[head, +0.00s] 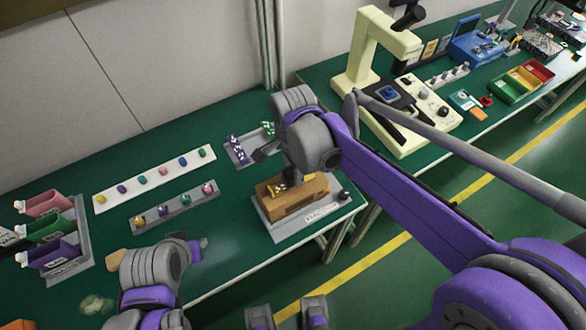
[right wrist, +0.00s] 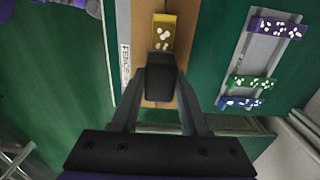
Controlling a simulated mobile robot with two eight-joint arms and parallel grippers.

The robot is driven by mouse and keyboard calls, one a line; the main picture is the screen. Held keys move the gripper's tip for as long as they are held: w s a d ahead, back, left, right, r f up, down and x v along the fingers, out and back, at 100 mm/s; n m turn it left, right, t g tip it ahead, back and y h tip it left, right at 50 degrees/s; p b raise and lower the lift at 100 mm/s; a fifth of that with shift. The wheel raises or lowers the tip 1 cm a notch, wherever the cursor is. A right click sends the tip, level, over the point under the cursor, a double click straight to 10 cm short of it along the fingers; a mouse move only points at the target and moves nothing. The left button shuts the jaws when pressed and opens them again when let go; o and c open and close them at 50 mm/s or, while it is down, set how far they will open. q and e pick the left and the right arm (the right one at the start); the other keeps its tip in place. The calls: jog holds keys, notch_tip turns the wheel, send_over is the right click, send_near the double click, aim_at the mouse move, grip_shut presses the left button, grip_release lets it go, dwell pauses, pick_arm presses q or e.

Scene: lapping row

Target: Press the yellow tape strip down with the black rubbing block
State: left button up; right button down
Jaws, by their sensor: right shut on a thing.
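The yellow tape strip (head: 278,191) with pale dots lies on top of a wooden block (head: 300,201) on a grey base plate. In the right wrist view the strip (right wrist: 164,32) is just beyond the black rubbing block (right wrist: 161,66). My right gripper (right wrist: 160,78) is shut on the black block, one finger on each side. The block covers the strip's near part in that view; I cannot tell whether they touch. In the head view my right gripper (head: 288,180) is above the wooden block and hides the black block. My left gripper (head: 197,246) is low at the left, its jaw opening unclear.
A grey tray (head: 240,153) with purple and green dotted pieces stands behind the wooden block. A white strip (head: 120,193) and a grey strip (head: 174,213) hold several coloured pieces at left. A cream press (head: 372,60) stands at the back right. The table's front edge is close.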

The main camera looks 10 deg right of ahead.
pick_arm(q)
jog(key=shift+s+f, duration=0.1)
jog(key=shift+f, duration=0.25)
pick_arm(e)
jog(key=shift+f, duration=0.55)
dwell(0.8)
jog(key=shift+r, duration=0.1)
